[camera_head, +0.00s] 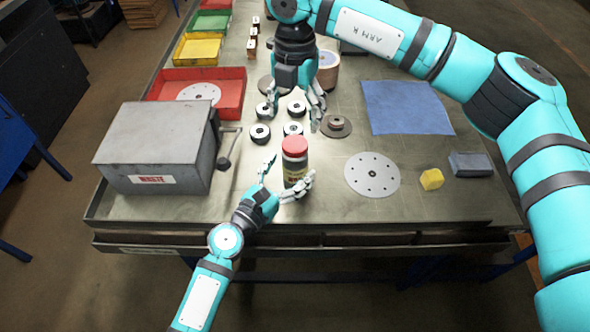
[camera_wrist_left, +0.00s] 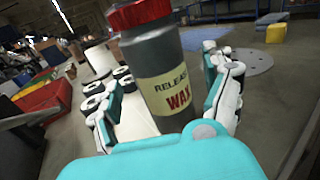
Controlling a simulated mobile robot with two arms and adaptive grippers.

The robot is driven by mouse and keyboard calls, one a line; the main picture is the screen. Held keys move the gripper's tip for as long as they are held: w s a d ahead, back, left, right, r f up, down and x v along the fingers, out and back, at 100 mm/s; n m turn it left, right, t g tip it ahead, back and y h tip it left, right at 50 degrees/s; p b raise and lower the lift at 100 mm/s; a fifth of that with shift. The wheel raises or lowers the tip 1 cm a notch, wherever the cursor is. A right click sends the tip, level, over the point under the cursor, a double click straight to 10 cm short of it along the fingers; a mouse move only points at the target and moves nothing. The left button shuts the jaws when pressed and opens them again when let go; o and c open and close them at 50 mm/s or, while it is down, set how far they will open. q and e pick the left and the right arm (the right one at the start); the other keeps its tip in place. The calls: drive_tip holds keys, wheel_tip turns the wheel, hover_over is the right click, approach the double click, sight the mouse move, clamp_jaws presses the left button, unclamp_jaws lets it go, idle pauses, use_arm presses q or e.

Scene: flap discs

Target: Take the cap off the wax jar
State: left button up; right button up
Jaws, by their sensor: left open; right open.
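The wax jar (camera_head: 295,168) stands upright on the metal bench near its front edge, with its red cap (camera_head: 295,146) on top. My left gripper (camera_head: 287,178) is open, its fingers on either side of the jar. In the left wrist view the jar (camera_wrist_left: 168,80) with its "RELEASE WAX" label stands between the open fingers, and the red cap (camera_wrist_left: 138,14) shows at the top edge. I cannot tell whether a finger touches the jar. My right gripper (camera_head: 295,106) is open and points down behind the jar, above several small black-and-white discs.
A grey metal box (camera_head: 155,140) with a lever stands to the left. A red tray (camera_head: 230,95) is behind it. To the right lie a perforated disc (camera_head: 372,182), a yellow block (camera_head: 431,179), a grey block (camera_head: 470,164) and a blue cloth (camera_head: 408,107). A brown flap disc (camera_head: 336,128) lies behind the jar.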

use_arm(q)
drive_tip(key=shift+x, duration=1.05)
clamp_jaws()
